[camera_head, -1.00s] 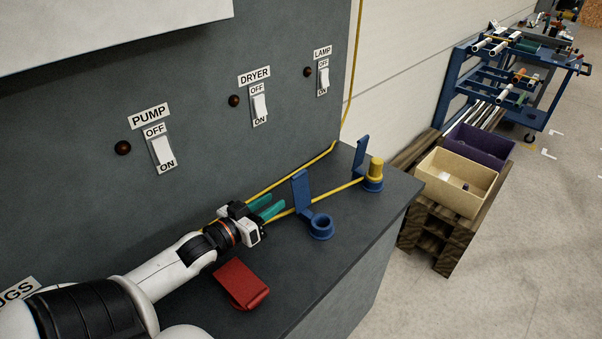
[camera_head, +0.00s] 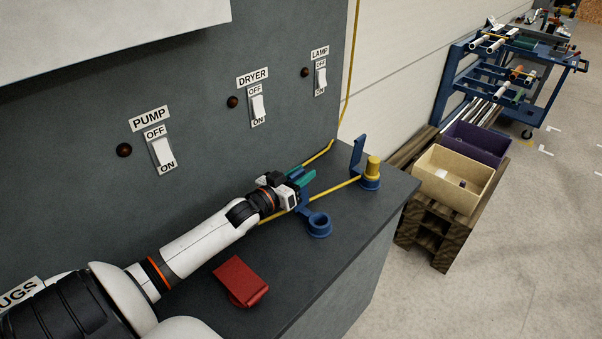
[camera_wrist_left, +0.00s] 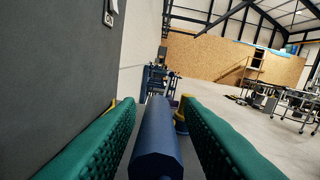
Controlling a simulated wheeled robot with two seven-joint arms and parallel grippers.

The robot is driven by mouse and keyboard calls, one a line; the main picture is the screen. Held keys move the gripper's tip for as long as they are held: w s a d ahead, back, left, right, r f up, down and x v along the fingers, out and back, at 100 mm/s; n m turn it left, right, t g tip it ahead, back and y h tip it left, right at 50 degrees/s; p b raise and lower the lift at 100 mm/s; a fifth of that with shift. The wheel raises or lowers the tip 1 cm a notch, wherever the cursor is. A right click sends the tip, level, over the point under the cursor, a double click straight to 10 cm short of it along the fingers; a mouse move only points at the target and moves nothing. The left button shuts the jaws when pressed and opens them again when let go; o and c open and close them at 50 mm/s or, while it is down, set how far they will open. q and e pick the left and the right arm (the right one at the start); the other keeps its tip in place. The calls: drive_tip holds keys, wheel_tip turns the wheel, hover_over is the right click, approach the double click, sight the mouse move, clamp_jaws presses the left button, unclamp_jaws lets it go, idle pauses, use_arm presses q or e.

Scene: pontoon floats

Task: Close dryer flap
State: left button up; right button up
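The middle blue socket (camera_head: 319,225) on the counter has its blue flap (camera_head: 303,197) raised; I take this as the dryer one, in line with the DRYER label (camera_head: 252,77). My left gripper (camera_head: 301,178) is at the upper part of this flap and hides much of it. In the left wrist view the blue flap (camera_wrist_left: 157,142) stands between the two green fingers, with a gap on each side. The gripper is open around it. The socket's ring looks empty. My right gripper is not in view.
A red flap (camera_head: 240,280) lies down at the near left. A yellow plug (camera_head: 373,168) sits in the far blue socket, with another raised blue flap (camera_head: 357,153) beside it. Yellow cable (camera_head: 338,191) runs past my gripper. The switch panel (camera_head: 200,95) rises behind the counter (camera_head: 340,262).

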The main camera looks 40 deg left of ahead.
use_arm(q)
drive_tip(key=shift+w+a+f, duration=0.1)
drive_tip(key=shift+w, duration=0.05)
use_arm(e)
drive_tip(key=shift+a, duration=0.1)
use_arm(q)
clamp_jaws()
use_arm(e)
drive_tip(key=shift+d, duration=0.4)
